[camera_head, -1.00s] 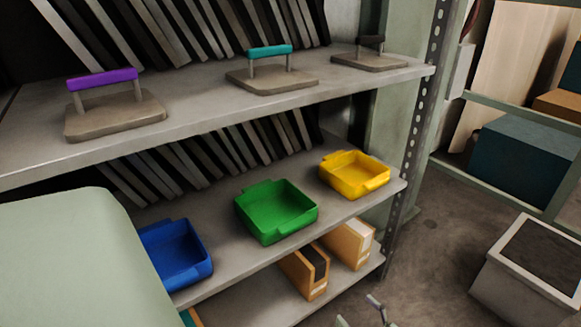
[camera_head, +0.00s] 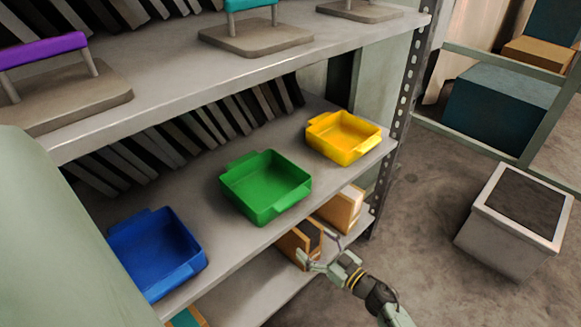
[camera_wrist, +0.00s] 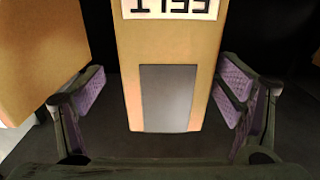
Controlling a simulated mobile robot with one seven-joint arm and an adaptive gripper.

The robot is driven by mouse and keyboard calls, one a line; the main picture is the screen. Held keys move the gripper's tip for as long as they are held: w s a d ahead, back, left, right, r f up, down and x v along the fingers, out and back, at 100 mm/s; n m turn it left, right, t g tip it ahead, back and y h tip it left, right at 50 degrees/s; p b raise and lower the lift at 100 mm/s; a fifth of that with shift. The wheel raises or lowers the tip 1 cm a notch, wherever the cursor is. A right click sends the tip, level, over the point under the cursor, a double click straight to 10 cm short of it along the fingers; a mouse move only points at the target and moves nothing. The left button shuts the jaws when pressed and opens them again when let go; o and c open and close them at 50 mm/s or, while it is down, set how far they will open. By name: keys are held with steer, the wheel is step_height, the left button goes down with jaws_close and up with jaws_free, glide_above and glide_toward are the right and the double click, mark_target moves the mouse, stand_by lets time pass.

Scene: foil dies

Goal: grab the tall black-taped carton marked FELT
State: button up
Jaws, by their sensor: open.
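The tan carton with a black tape strip (camera_head: 290,245) stands on the lowest shelf, partly hidden by my gripper (camera_head: 319,248). In the wrist view the carton (camera_wrist: 170,42) fills the middle, with an upside-down white label reading FELT at the top and a dark grey strip below it. My gripper (camera_wrist: 162,105) is open, its purple-padded fingers on either side of the carton's lower part. A gap shows at the left finger; the right finger is close to the carton's side, and I cannot tell whether it touches.
Another tan carton (camera_wrist: 38,50) stands close on the left in the wrist view. The shelf above holds blue (camera_head: 158,250), green (camera_head: 265,187) and yellow (camera_head: 343,138) bins. A grey box (camera_head: 510,225) stands on the floor at right; floor between it and the shelf is clear.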

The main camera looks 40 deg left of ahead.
mark_target(291, 231)
steer(key=a+b, duration=0.1)
steer(key=a, duration=0.4)
steer(key=shift+a+f, duration=0.15)
steer(key=shift+a, duration=0.2)
steer(key=shift+c, duration=0.2)
steer(key=shift+s, duration=0.1)
steer(key=c, duration=1.6)
